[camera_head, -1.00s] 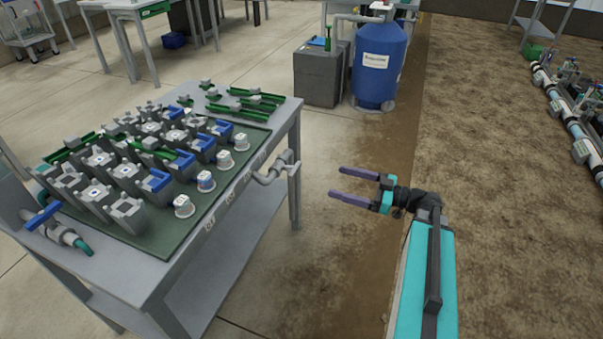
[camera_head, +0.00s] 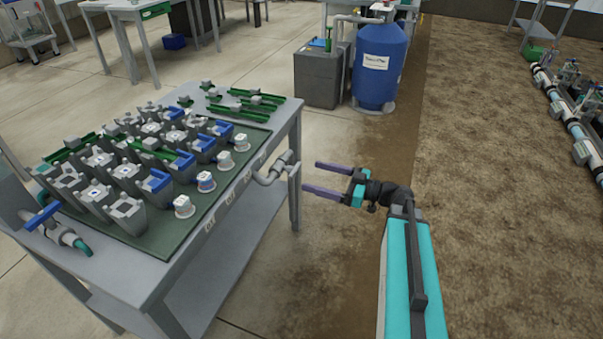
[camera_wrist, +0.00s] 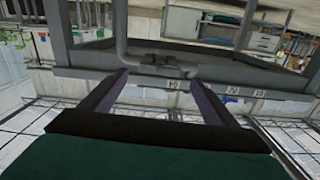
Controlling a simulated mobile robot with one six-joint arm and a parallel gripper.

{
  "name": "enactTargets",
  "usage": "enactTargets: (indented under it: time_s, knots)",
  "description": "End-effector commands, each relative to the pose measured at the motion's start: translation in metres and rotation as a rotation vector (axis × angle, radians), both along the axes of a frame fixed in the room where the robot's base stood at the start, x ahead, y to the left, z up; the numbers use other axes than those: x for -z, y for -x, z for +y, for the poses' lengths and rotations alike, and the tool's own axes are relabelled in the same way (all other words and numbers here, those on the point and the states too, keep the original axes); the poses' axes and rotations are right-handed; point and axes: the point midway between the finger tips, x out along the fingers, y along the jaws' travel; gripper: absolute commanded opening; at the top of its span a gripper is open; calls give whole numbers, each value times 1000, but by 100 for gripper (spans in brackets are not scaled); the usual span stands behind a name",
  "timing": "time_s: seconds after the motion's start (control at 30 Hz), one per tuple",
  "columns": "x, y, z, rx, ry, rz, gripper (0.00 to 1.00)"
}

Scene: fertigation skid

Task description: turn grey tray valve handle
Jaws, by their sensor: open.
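The grey tray valve (camera_head: 272,171) sticks out from the table's right side on a bent grey pipe. Its light grey handle (camera_head: 294,180) hangs at the outer end. My gripper (camera_head: 311,176) is open and empty, just right of the handle, its two purple fingers pointing left toward it. In the head view the fingertips look close to the handle; I cannot tell whether they touch. In the wrist view the valve and pipe (camera_wrist: 150,62) lie ahead, beyond and between the fingertips of my gripper (camera_wrist: 160,80).
The grey table (camera_head: 165,275) carries a green mat with several grey pots, blue and green parts and white-capped pieces. A blue-handled valve (camera_head: 43,215) sits at its left end. A blue tank (camera_head: 378,65) and grey box (camera_head: 318,75) stand behind.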

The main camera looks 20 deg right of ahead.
Motion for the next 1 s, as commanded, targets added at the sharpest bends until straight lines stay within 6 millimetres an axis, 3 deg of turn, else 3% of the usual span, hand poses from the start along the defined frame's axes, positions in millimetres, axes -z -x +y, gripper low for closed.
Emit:
enactTargets:
  time_s: [0.43,0.9,1.0]
  knots:
    - [0,-29,40,-1,-1,-1,81]
    - [0,-34,46,1,0,0,81]
    - [0,-34,46,1,0,0,68]
